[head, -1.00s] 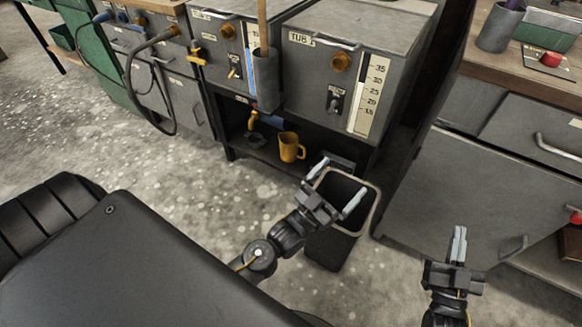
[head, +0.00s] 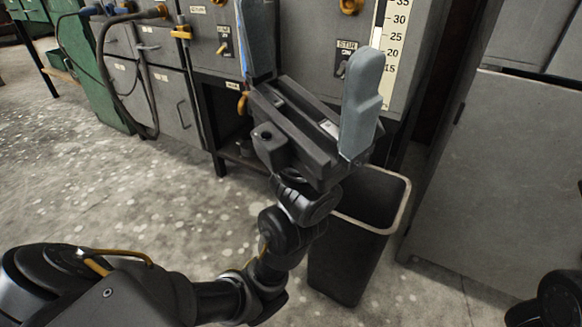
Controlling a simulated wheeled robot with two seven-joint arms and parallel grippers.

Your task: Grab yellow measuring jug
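My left gripper (head: 308,35) is large in the middle of the head view, raised in front of the cabinet. Its two grey fingers stand wide apart and point up, with nothing held between them. The yellow measuring jug is not visible now; the gripper and wrist cover the part of the low shelf (head: 236,152) where it stood a second ago. At the lower right edge only a dark part of my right arm shows; its gripper is out of view.
A black bin (head: 345,260) with a pale rim stands on the floor just right of my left wrist. Grey tub units (head: 215,60) with taps and switches rise behind. A grey cabinet (head: 500,180) stands at right. The floor at left is open.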

